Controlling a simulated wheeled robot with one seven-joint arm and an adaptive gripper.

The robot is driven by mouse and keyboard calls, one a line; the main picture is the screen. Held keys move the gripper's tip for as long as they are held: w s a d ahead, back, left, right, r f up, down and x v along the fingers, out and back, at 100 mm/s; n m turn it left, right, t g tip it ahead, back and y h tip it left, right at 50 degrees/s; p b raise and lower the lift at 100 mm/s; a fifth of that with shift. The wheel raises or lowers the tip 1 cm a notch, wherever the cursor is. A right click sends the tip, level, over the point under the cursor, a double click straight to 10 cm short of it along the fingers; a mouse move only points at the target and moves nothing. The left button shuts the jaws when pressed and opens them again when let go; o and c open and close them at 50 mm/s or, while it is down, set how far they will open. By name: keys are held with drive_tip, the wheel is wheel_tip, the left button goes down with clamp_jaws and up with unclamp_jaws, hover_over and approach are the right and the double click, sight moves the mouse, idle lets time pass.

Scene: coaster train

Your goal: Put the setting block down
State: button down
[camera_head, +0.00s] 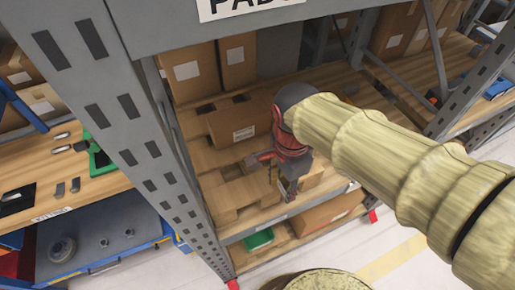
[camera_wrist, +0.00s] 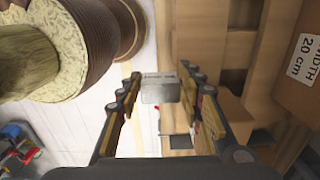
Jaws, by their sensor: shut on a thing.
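The setting block (camera_wrist: 160,88) is a small grey metal block with faint markings on one face, in the middle of the wrist view. My gripper (camera_wrist: 163,80) is shut on it, with one finger on each side. In the head view my gripper (camera_head: 278,175) reaches down and left in front of the rack's wooden shelf (camera_head: 215,185). I cannot make out the block there. In the wrist view the block appears held clear of the surfaces behind it.
Cartons (camera_head: 240,120) stand on the rack shelf. A green tray (camera_head: 258,239) sits low in the rack. A "WIDTH 20 cm" carton (camera_wrist: 300,60) shows at right in the wrist view.

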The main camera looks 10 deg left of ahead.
drive_tip(key=w+a+b, duration=0.1)
drive_tip(key=w+a, duration=0.1)
drive_tip(key=w, duration=0.2)
drive_tip(key=w+a+b, duration=0.1)
drive_tip(key=w+a, duration=0.1)
drive_tip(key=w, duration=0.2)
drive_tip(key=w+a+b, duration=0.1)
drive_tip(key=w+a, duration=0.2)
drive_tip(key=shift+w+a, duration=0.1)
drive_tip(key=shift+w, duration=0.3)
drive_tip(key=shift+f+b, duration=1)
drive_tip(key=shift+f, duration=0.75)
drive_tip(key=shift+f, duration=0.15)
drive_tip(key=c, duration=1.2)
unclamp_jaws()
